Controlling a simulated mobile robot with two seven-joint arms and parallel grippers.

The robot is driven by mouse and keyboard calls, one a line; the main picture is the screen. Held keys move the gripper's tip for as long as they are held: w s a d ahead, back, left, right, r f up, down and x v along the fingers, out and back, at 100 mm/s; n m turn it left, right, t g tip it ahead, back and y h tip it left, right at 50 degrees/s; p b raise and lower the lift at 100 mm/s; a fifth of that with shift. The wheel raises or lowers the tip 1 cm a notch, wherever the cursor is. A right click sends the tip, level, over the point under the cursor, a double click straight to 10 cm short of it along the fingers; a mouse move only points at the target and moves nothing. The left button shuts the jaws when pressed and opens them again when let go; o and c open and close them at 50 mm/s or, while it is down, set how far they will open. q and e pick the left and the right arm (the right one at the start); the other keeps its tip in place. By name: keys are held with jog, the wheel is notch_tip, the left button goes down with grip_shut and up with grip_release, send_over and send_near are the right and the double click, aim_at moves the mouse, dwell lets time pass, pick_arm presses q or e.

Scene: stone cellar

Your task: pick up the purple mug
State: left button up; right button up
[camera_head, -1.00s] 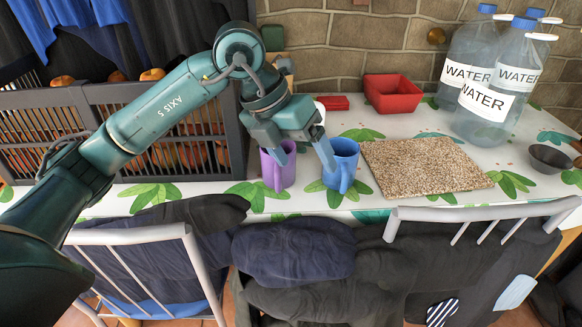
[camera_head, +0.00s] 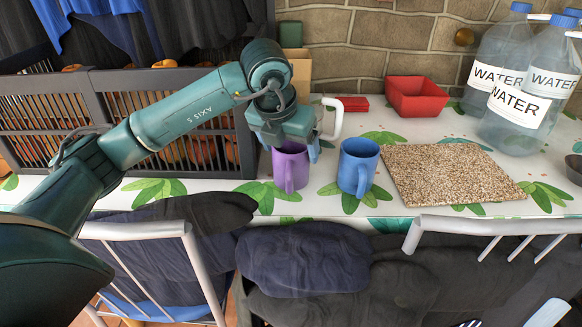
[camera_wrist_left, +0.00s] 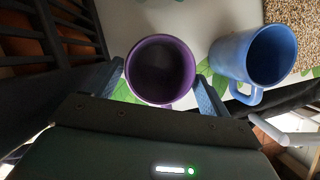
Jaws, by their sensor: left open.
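The purple mug (camera_head: 290,167) stands upright on the leaf-patterned tabletop, left of the blue mug (camera_head: 358,168). My left gripper (camera_head: 291,150) is open and comes down over the purple mug from behind and above. In the left wrist view the purple mug (camera_wrist_left: 160,70) sits between the two spread fingers of my left gripper (camera_wrist_left: 160,88), one finger on each side. I cannot tell whether either finger touches it. The blue mug (camera_wrist_left: 262,55) is just outside the right finger in that view. My right gripper is not in view.
A cork-like mat (camera_head: 455,176) lies right of the blue mug. A red bowl (camera_head: 416,96) and water jugs (camera_head: 525,95) stand farther back. A dark slatted crate (camera_head: 160,115) is close on the left. Chairs with dark clothing (camera_head: 300,262) line the front edge.

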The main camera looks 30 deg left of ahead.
pick_arm(q)
jog(key=x, duration=0.3)
jog(key=shift+f, duration=0.2)
jog(key=shift+r, duration=0.1)
jog(key=c, duration=0.9)
